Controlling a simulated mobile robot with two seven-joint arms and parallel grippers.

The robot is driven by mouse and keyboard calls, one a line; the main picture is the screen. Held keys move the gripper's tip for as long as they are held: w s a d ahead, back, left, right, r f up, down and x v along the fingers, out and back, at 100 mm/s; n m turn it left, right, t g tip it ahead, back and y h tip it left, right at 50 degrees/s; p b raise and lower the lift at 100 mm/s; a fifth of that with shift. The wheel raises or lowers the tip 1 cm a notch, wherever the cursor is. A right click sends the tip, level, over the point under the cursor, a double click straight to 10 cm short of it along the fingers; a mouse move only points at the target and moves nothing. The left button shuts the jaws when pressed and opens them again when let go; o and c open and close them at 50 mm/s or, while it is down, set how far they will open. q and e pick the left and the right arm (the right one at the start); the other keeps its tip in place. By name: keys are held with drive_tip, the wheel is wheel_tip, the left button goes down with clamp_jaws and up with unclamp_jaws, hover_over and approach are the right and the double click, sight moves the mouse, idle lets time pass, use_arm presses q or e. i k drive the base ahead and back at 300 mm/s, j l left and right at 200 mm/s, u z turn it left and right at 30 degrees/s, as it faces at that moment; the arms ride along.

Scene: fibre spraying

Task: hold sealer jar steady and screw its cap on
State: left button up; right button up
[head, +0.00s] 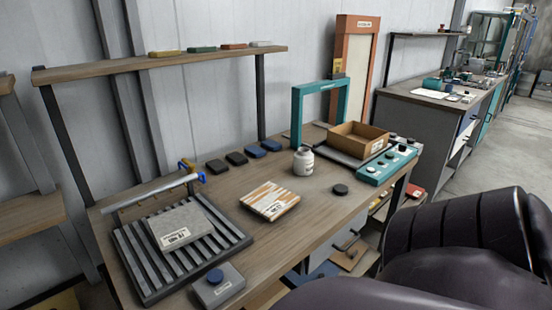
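A white jar (303,162) with a small label stands upright on the wooden workbench (285,228), towards its right half. Its neck looks bare. A dark round cap (340,189) lies flat on the bench to the right of the jar and nearer the front edge, apart from it. Neither gripper shows in the head view. Large dark rounded parts, probably of my own body, fill the lower right corner and hide some of the floor.
A slatted rack (137,265) with a grey slab (181,226) is on the left. A striped board (269,200) lies left of the jar. A cardboard box (353,144), teal panel (384,165) and teal frame (297,118) stand right and behind. Bare bench surrounds the cap.

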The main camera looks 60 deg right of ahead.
sight(302, 158)
drive_tip(key=z, duration=1.1)
drive_tip(key=k+j+z, duration=0.1)
drive_tip(key=z, duration=0.4)
drive_tip(key=k+z, duration=0.15)
drive_tip(key=z, duration=0.35)
drive_tip(key=i, duration=0.25)
